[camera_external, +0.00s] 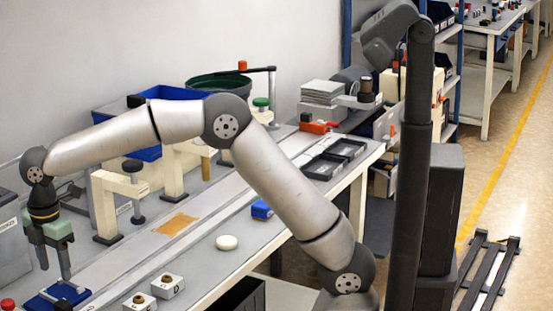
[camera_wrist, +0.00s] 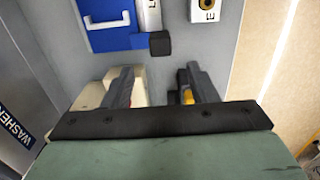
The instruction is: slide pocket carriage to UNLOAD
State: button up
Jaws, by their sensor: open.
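A blue block with a white handle, likely the pocket carriage, lies on the bench at the lower left of the external view (camera_external: 45,299). It also shows at the top of the wrist view (camera_wrist: 122,40). A pale bar with partly cut-off lettering (camera_wrist: 149,14) and a dark square knob (camera_wrist: 160,44) adjoin its right side. My gripper (camera_external: 57,268) points down above the bench by the blue block. In the wrist view its two fingers (camera_wrist: 155,82) are spread apart with nothing between them. The word UNLOAD is not readable in either view.
White blocks with brass knobs (camera_external: 168,287) stand right of the blue block; one shows in the wrist view (camera_wrist: 208,14). A clamp frame (camera_external: 104,205), orange patch (camera_external: 175,225) and white disc (camera_external: 227,242) lie farther along. A WASHER label (camera_wrist: 14,127) is at left.

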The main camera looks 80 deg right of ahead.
aim_at(63, 303)
notch_tip(63, 303, down, 10)
jog(key=shift+f, duration=0.2)
grip_shut()
jog(key=shift+s, duration=0.1)
